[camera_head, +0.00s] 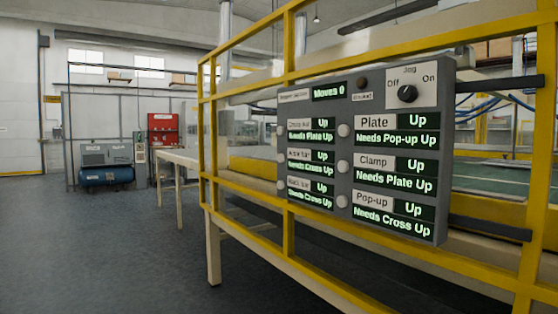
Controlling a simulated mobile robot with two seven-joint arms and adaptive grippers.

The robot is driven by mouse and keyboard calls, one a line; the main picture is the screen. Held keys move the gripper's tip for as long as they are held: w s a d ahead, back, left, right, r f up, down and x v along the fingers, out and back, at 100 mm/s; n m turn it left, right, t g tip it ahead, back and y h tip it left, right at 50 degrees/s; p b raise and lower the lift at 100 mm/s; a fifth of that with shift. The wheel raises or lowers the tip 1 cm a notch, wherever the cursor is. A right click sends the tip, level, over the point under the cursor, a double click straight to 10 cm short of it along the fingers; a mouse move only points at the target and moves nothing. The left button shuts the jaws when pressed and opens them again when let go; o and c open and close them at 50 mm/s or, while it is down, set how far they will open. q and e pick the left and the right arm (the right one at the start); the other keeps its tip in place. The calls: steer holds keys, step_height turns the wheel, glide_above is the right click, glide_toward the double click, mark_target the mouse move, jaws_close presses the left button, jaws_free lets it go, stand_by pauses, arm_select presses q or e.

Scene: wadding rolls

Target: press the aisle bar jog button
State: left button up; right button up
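A grey control panel (320,218) hangs on a yellow frame, turned at an angle to me. Its left column has three rows; the middle label (300,156) is small and seems to read "Aisle bar". Its display (322,157) shows "Up", with "Needs Cross Up" beneath. A pale round button (281,157) sits at the left of that row, by the panel's edge. A black Jog knob (407,94) is at the top right between "Off" and "On"; its setting is hard to tell. Neither of my grippers is in view.
Yellow rails (290,235) run around and below the panel. Plate, Clamp and Pop-up (372,199) rows fill the right column, each with a round button. A pale table (190,159) stands behind at the left. The grey floor (100,240) at left is open.

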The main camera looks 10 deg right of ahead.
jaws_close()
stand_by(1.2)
